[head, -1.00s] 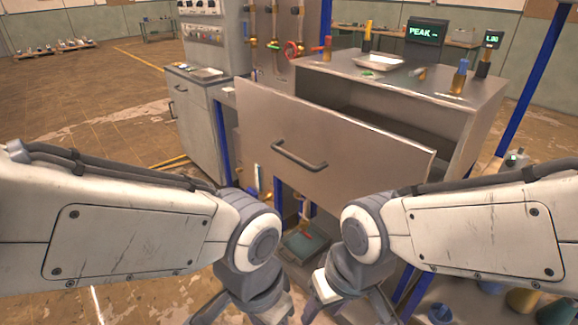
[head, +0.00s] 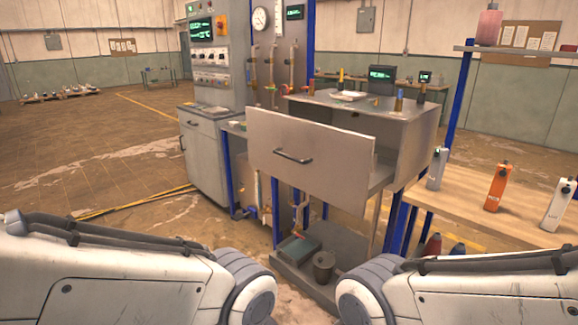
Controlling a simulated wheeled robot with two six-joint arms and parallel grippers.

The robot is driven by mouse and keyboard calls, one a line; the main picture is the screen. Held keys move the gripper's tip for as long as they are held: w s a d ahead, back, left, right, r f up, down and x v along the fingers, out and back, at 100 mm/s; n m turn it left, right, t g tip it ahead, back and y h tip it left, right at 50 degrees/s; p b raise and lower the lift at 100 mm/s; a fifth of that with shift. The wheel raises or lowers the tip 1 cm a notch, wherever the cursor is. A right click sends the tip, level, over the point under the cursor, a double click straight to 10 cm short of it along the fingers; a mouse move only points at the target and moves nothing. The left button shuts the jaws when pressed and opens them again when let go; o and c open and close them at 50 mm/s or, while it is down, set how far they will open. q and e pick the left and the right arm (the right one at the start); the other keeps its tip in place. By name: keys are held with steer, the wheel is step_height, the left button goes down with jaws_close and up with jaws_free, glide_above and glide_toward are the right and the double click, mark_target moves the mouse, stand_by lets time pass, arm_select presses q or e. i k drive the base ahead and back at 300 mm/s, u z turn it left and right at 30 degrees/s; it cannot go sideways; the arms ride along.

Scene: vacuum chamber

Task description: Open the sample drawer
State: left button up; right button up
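The sample drawer (head: 320,155) is a plain grey metal front with a dark bar handle (head: 293,156). It stands pulled out from the grey metal bench housing (head: 410,125), with a gap visible behind its front. My two arms reach in from the lower left and lower right. Both grippers are below the picture edge, so their fingers do not show. No part of my arms touches the drawer or its handle in this view.
A grey control cabinet (head: 195,150) stands to the left. A wooden table (head: 470,195) with an orange bottle (head: 497,187) and a white bottle (head: 558,203) is at the right. A metal cup (head: 324,266) sits on the low shelf under the drawer.

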mark_target(341, 169)
steer(key=u, duration=0.5)
steer(key=i, duration=0.55)
steer(key=u, duration=0.55)
steer(key=i, duration=0.8)
steer(key=z, duration=0.2)
